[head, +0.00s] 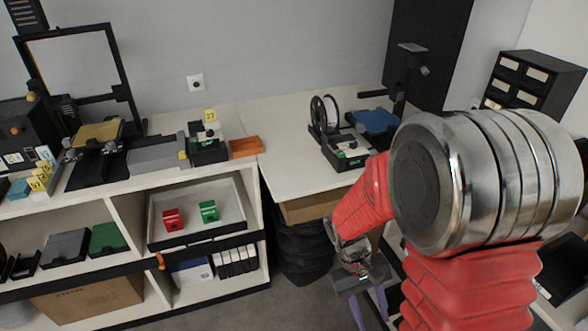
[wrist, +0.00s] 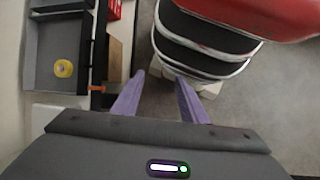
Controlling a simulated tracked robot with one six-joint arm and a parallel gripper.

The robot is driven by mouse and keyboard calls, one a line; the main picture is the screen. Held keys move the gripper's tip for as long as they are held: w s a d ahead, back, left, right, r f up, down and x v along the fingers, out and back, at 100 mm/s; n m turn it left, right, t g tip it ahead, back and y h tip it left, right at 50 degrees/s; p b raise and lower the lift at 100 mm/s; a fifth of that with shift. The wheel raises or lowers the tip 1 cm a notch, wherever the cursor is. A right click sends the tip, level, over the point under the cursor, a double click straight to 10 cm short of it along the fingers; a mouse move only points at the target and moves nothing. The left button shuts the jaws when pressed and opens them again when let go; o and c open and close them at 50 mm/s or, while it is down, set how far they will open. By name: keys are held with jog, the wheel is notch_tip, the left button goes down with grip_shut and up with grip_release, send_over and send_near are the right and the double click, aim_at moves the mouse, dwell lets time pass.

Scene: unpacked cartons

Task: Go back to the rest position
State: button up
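My gripper (head: 370,314) hangs low in the head view, below the red-sleeved part of my arm, in front of the gap between the shelf unit and the right-hand table. Its two purple fingers point down. In the wrist view my gripper (wrist: 160,77) shows the fingers spread apart with nothing held between them, and grey floor and part of my own body lie beyond. My arm is bent, with its large metal joint filling the right of the head view.
A white shelf unit (head: 133,215) on the left holds a red box (head: 173,220) and a green box (head: 209,211). A white table (head: 290,140) carries a spool device (head: 325,115). A grey tray (wrist: 60,85) with a yellow round thing (wrist: 63,68) lies left of the fingers.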

jog(key=s+a+r+m+t+y, duration=0.1)
jog(key=r+t, duration=0.4)
jog(key=r, duration=0.7)
jog(key=s+a+r+m+t+y, duration=0.1)
jog(key=r+t, duration=0.4)
jog(key=r, duration=0.8)
jog(key=shift+s+a+m+y, duration=0.3)
jog(key=shift+s+y, duration=0.5)
jog(key=shift+s, duration=0.2)
